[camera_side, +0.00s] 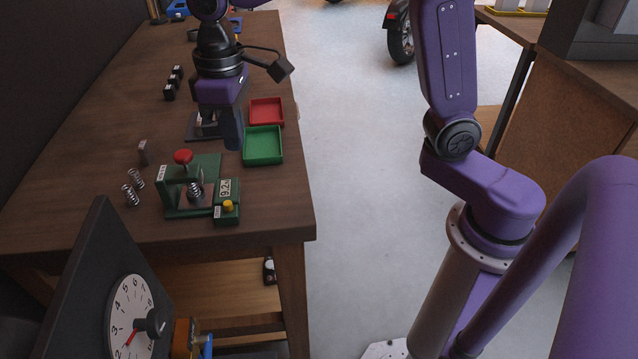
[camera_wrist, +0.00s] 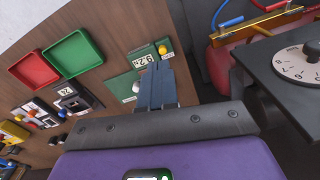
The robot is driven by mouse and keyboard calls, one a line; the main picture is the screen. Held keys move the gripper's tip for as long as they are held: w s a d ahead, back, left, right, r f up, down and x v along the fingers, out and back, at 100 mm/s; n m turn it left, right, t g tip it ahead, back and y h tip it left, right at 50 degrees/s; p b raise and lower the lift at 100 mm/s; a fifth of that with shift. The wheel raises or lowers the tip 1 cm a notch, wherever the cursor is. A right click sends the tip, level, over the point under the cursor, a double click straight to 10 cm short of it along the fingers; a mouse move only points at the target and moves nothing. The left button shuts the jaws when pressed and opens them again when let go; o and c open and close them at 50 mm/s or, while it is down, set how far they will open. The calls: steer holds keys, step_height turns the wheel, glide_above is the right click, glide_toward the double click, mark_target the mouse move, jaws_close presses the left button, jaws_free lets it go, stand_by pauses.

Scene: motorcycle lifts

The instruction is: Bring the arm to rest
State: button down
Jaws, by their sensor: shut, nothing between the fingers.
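My gripper (camera_side: 234,143) hangs over the wooden workbench (camera_side: 90,200), pointing down, just left of the green tray and behind the green test stand. In the wrist view its two blue-grey fingers (camera_wrist: 158,70) lie together with nothing between them. They hide part of the green test stand (camera_wrist: 125,86). In the side view the green test stand (camera_side: 212,190) has a red knob, a spring in it, a display and a yellow button. I cannot tell exactly how high the fingertips are above the bench.
A red tray (camera_side: 266,111) and a green tray (camera_side: 262,146) sit near the bench's right edge. A panel with a white dial (camera_side: 130,312) rises in front.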

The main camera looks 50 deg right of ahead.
steer(key=s+d+f+n, duration=0.3)
steer(key=s+d, duration=0.4)
steer(key=s, duration=0.4)
steer(key=s+d+f+n, duration=0.3)
steer(key=s+d, duration=0.5)
steer(key=s, duration=0.4)
steer(key=shift+d+f, duration=0.15)
steer(key=shift+d, duration=0.05)
